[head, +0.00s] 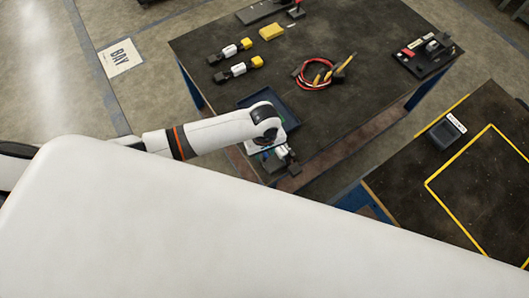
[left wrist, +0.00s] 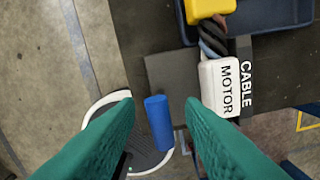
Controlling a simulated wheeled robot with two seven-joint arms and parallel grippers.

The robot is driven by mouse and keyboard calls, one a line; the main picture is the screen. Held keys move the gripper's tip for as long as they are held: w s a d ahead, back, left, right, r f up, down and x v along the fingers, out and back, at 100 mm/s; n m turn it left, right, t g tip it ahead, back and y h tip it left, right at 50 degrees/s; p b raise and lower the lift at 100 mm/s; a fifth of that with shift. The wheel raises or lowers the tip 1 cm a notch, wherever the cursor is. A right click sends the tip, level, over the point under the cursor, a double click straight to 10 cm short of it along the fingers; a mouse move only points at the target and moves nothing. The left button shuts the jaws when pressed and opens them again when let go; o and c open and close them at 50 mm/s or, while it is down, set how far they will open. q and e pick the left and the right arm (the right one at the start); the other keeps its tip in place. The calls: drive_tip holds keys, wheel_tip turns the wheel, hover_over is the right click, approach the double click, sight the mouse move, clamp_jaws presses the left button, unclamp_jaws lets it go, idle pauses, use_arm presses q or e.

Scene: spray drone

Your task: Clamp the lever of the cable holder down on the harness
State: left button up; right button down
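My left gripper (head: 268,154) is over the near edge of the dark table in the head view. In the left wrist view its two green fingers (left wrist: 160,103) are apart. The blue lever (left wrist: 158,122) of the cable holder shows between them, with a gap on each side. A white block marked MOTOR (left wrist: 220,86), part of the harness, lies at the holder, beside the CABLE label (left wrist: 246,84). Dark twisted cable (left wrist: 212,38) runs from it to a yellow connector (left wrist: 208,8). The arm partly hides the holder (head: 288,160) in the head view. My right gripper is not visible.
A blue tray (head: 287,112) is just beyond the holder. Two similar yellow, white and black harness pieces (head: 239,69) (head: 230,50), a yellow block (head: 271,32) and red cable (head: 316,84) lie farther back. A black fixture (head: 427,58) stands at the right. The table's middle is clear.

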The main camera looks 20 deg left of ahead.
use_arm(q)
drive_tip(key=shift+f, duration=0.8)
drive_tip(key=shift+c, duration=0.4)
clamp_jaws()
drive_tip(key=shift+w+d+r+g+y+p, duration=0.35)
drive_tip(key=shift+g+p, duration=0.25)
drive_tip(key=shift+p, duration=0.65)
drive_tip(key=shift+f+y, duration=0.25)
drive_tip(key=shift+w+d+f+g+y, duration=0.3)
drive_tip(key=shift+g+y, duration=0.2)
drive_tip(key=shift+g, duration=0.3)
drive_tip(key=shift+w+d+f+g+y+b, duration=0.1)
drive_tip(key=shift+w+f+g+y+b, duration=0.25)
drive_tip(key=shift+g+b, duration=0.35)
drive_tip(key=shift+r+y+b, duration=0.2)
drive_tip(key=shift+y+b, duration=0.1)
drive_tip(key=shift+y, duration=0.05)
